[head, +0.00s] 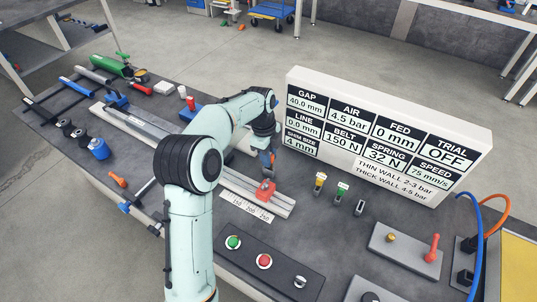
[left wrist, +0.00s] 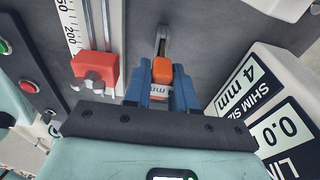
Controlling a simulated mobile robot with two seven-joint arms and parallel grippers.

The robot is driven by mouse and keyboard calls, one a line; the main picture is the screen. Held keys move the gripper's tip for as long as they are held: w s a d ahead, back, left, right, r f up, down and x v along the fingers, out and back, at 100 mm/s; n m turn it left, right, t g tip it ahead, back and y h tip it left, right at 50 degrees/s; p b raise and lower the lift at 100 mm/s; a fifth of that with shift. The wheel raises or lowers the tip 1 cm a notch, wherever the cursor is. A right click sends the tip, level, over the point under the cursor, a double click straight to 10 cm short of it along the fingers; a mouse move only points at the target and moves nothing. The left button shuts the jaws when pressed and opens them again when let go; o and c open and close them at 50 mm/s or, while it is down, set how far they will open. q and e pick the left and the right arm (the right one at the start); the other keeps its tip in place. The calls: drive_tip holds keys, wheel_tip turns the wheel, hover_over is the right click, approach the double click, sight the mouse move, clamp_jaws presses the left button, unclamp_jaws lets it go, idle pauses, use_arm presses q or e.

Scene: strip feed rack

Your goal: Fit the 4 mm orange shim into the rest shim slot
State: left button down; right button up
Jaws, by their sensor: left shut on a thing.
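My left gripper (head: 269,165) is above the bench, just behind the red block (head: 265,190) at the near end of the rail. In the left wrist view its blue fingers (left wrist: 162,90) are shut on the orange shim (left wrist: 162,70), which has a white band with unreadable print. A narrow grey slotted piece (left wrist: 161,38) lies straight beyond the shim; I cannot tell whether they touch. The red block also shows left of the fingers (left wrist: 96,68). The rest shim slot cannot be picked out for certain. My right gripper is not in view.
The display panel (head: 385,133) stands close on the right and reads shim size 4 mm. Yellow-topped (head: 319,181) and green-topped (head: 342,189) pieces and a grey piece (head: 360,207) stand right of the rail. A button box (head: 262,261) lies in front.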

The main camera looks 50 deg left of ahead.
use_arm(q)
drive_tip(key=shift+f+b, duration=0.6)
drive_tip(key=shift+f, duration=0.7)
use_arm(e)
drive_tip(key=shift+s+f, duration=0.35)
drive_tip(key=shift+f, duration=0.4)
use_arm(q)
drive_tip(key=c, duration=0.8)
unclamp_jaws()
drive_tip(key=shift+c, duration=0.2)
drive_tip(key=r, duration=0.4)
drive_tip(key=a+r+p, duration=0.1)
drive_tip(key=r, duration=0.3)
drive_tip(key=r+p, duration=0.1)
drive_tip(key=r, duration=0.4)
drive_tip(key=shift+s+a, duration=0.2)
drive_tip(key=shift+a, duration=0.1)
drive_tip(key=shift+r, duration=0.15)
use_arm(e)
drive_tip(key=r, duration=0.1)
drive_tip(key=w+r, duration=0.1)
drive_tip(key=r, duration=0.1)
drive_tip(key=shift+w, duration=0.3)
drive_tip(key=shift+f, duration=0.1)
